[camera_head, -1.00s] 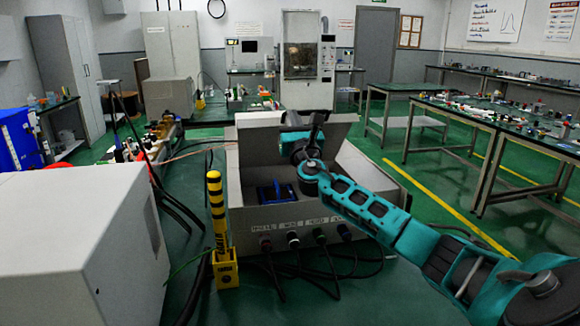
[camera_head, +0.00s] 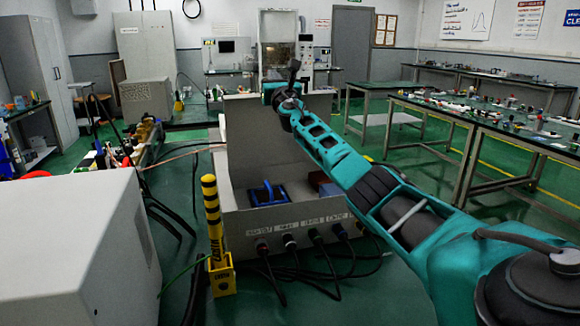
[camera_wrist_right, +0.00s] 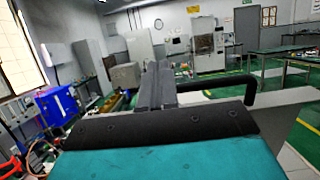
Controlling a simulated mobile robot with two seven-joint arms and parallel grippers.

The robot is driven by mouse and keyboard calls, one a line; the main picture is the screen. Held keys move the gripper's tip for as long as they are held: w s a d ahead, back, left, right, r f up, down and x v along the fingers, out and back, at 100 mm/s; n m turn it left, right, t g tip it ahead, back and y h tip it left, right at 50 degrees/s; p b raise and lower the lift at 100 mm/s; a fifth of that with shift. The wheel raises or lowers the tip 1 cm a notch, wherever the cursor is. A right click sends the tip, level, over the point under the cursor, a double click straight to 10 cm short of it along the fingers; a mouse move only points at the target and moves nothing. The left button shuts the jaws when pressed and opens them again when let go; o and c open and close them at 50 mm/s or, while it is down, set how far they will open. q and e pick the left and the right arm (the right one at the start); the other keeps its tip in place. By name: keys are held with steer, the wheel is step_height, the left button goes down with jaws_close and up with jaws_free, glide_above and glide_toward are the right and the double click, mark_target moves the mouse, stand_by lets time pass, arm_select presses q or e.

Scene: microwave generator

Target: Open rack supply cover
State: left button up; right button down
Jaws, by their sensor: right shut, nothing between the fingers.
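The rack supply (camera_head: 290,223) is a grey box with labels and several plugged cables along its front, in the middle of the head view. Its grey cover (camera_head: 255,130) stands raised at the back, so the inside shows. My right gripper (camera_head: 292,70) is at the cover's top edge; the arm hides part of the cover, and I cannot tell whether they touch. In the right wrist view the dark fingers (camera_wrist_right: 160,85) are together with nothing between them. A black bar-like handle (camera_wrist_right: 255,97) shows beside them. My left gripper is out of view.
A blue-handled part (camera_head: 268,193) sits inside the box. A yellow-black post (camera_head: 212,225) stands at its front left corner, and a large white box (camera_head: 75,245) fills the left foreground. Cables lie on the floor in front. Workbenches (camera_head: 480,125) stand at the right.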

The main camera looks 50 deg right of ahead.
steer(key=shift+w+d+r+g, duration=0.15)
steer(key=shift+w+d+g, duration=0.2)
steer(key=shift+w, duration=0.35)
steer(key=shift+w+d, duration=0.15)
steer(key=shift+w, duration=0.1)
